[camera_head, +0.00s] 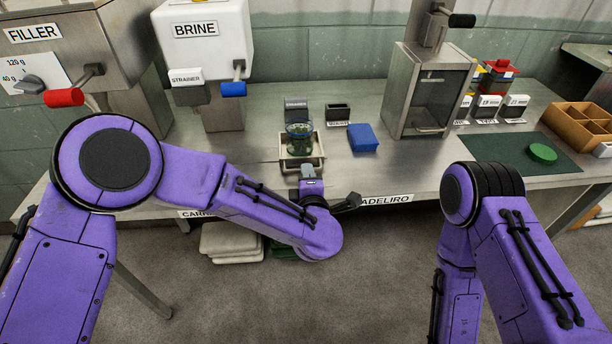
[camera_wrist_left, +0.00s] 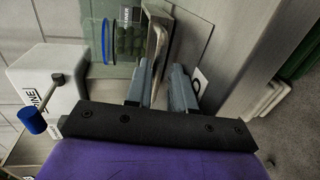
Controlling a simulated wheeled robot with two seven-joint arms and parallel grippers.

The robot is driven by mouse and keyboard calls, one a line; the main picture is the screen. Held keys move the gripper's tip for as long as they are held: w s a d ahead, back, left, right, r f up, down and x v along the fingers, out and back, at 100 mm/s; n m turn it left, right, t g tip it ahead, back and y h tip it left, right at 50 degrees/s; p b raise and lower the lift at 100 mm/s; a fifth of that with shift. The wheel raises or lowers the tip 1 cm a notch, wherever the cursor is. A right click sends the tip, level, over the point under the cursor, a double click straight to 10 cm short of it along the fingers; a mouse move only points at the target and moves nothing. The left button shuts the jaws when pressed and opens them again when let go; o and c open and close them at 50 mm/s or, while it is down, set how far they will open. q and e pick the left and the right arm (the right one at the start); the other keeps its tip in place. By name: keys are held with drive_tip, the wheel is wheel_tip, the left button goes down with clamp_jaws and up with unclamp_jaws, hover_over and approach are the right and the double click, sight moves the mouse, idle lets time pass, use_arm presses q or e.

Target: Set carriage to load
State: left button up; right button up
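The carriage (camera_head: 301,162) is a small pale tray with a raised handle at its front, on the bench under the left arm's reach. A glass jar with green contents (camera_head: 299,139) stands upright on it; it also shows in the left wrist view (camera_wrist_left: 128,40). My left gripper (camera_head: 308,170) is at the carriage's front. In the left wrist view its two grey fingers (camera_wrist_left: 163,84) are apart, with the carriage handle (camera_wrist_left: 157,50) in line between them; I cannot tell whether either finger touches it. My right gripper is out of view; only the right arm shows.
The brine dispenser (camera_head: 204,45) and filler (camera_head: 85,50) stand at the left. A blue block (camera_head: 362,138) and small labelled holder (camera_head: 338,114) are right of the carriage. A metal press-like machine (camera_head: 428,90), green mat (camera_head: 510,155) and wooden tray (camera_head: 580,128) are further right.

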use_arm(q)
drive_tip(key=shift+r, duration=0.1)
drive_tip(key=b+v, duration=0.2)
drive_tip(key=v, duration=0.8)
drive_tip(key=shift+s, duration=0.2)
